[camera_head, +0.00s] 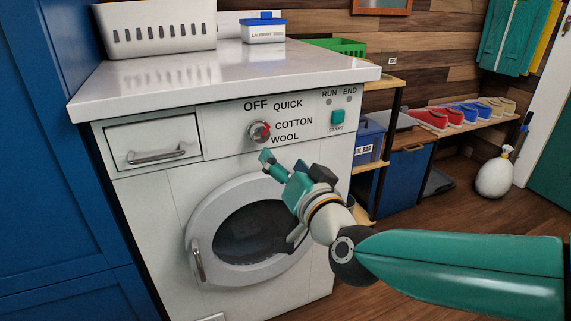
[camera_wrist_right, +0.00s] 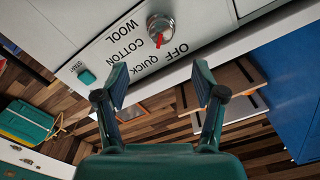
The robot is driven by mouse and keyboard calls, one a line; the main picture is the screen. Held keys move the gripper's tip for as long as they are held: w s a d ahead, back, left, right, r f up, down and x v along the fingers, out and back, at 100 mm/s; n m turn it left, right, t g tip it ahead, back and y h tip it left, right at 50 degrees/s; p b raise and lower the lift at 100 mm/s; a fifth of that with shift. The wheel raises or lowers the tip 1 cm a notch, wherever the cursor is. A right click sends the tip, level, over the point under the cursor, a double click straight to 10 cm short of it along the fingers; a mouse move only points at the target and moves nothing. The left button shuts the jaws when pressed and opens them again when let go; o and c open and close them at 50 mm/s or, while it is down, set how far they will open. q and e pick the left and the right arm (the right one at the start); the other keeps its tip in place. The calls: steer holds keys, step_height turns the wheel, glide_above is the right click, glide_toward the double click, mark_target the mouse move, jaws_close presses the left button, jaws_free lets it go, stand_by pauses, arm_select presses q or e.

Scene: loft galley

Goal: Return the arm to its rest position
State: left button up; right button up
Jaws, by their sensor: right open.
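My right gripper (camera_head: 273,166) is in front of the white washing machine (camera_head: 160,215), just below the label WOOL and above the round door (camera_head: 250,232). In the wrist view the gripper (camera_wrist_right: 160,75) has its two fingers spread, with nothing between them. The grey program dial (camera_head: 259,132) has a red pointer; it also shows in the wrist view (camera_wrist_right: 160,28), beyond the fingertips and apart from them. The pointer faces the side with the labels QUICK and COTTON; its exact setting is hard to tell. My left gripper is not in view.
The green start button (camera_head: 338,117) is right of the dial. A white basket (camera_head: 157,27) and a laundry tub (camera_head: 264,31) stand on the countertop (camera_head: 225,68). Blue cabinets (camera_head: 50,150) stand at left. A shelf with shoes (camera_head: 464,117) is at the back right, with open wooden floor before it.

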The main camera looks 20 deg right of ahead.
stand_by(0.4)
steer(key=w+d+f+g, duration=0.1)
steer(key=w+f+g, duration=0.1)
steer(key=f, duration=0.6)
steer(key=w+d+f+g, duration=0.1)
steer(key=w+f+g, duration=0.1)
steer(key=f, duration=0.6)
steer(key=s+f+n+g+p, duration=0.1)
steer(key=s+f+g, duration=0.1)
steer(key=f, duration=0.7)
steer(key=s+f+g, duration=0.2)
steer(key=s+f, duration=0.1)
steer(key=f, duration=0.7)
steer(key=s+a+f+n+g+y, duration=0.1)
steer(key=s+a+f+g, duration=0.15)
steer(key=s+f, duration=0.35)
steer(key=s+a+f+g, duration=0.1)
steer(key=s+f+g, duration=0.25)
steer(key=f, duration=0.35)
steer(key=s+a+f+n+g+y, duration=0.1)
steer(key=s+a+f+g, duration=0.15)
steer(key=s, duration=0.35)
steer(key=s+a+f+n+g+y, duration=0.1)
steer(key=s+a+f, duration=0.15)
steer(key=s, duration=0.45)
step_height(320, 180, up, 38)
steer(key=p, duration=3.8)
steer(key=shift+w+f, duration=0.15)
steer(key=shift+f, duration=0.05)
